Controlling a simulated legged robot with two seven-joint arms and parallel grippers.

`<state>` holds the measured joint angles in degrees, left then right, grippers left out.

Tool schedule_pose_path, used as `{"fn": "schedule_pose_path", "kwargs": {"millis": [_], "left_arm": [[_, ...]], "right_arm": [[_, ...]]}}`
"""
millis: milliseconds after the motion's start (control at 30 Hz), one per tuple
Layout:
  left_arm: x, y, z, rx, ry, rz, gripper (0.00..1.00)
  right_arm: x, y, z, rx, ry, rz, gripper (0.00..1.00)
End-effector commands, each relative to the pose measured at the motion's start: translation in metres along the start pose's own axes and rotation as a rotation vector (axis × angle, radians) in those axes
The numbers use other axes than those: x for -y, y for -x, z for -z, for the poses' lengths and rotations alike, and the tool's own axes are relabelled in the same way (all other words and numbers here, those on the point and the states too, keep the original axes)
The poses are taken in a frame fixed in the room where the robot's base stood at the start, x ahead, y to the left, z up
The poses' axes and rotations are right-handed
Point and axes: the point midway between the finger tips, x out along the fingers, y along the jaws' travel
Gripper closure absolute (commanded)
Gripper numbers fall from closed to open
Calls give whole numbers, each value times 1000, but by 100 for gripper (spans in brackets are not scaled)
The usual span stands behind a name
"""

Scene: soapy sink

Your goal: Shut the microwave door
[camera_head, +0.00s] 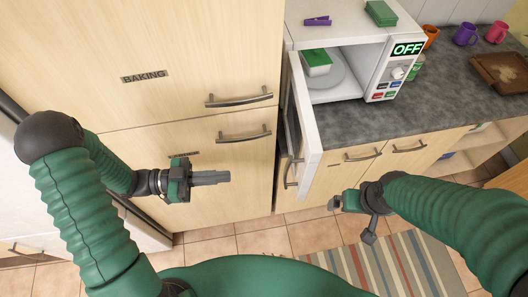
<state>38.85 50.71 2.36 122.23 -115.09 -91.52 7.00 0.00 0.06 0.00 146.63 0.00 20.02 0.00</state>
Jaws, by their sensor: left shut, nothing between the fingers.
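A white microwave (377,62) stands on the dark counter, its display reading OFF. Its door (309,128) hangs wide open from the left side and sticks out toward me past the counter edge. Inside, a green and white block (317,64) rests on the glass turntable (338,78). My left gripper (228,177) is shut and empty, in front of the tall cabinet, left of the door and apart from it. My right gripper (334,202) is low, right of the door's lower end; its fingers are small and I cannot tell whether they are open.
A purple clip (317,20) and a green block (380,13) lie on the microwave. Orange (430,36), purple (466,34) and pink (496,31) mugs and a brown tray (501,72) are on the counter at right. A tall cabinet (190,60) stands left of the door. A striped rug (395,265) covers the floor.

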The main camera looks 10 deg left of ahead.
Motion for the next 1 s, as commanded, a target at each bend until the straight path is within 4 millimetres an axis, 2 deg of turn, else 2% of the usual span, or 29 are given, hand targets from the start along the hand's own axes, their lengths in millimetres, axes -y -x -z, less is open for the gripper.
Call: {"fn": "schedule_pose_path", "kwargs": {"millis": [167, 600, 800, 1000], "left_arm": [[-1, -23, 3, -1, 2, -3, 100], [3, -117, 2, 1, 4, -2, 100], [3, -136, 0, 3, 2, 1, 100], [4, -139, -2, 3, 3, 2, 100]], "right_arm": [[0, 8, 1, 1, 0, 0, 0], [0, 31, 7, 0, 0, 0, 0], [0, 36, 8, 0, 0, 0, 0], [0, 35, 8, 0, 0, 0, 0]]}}
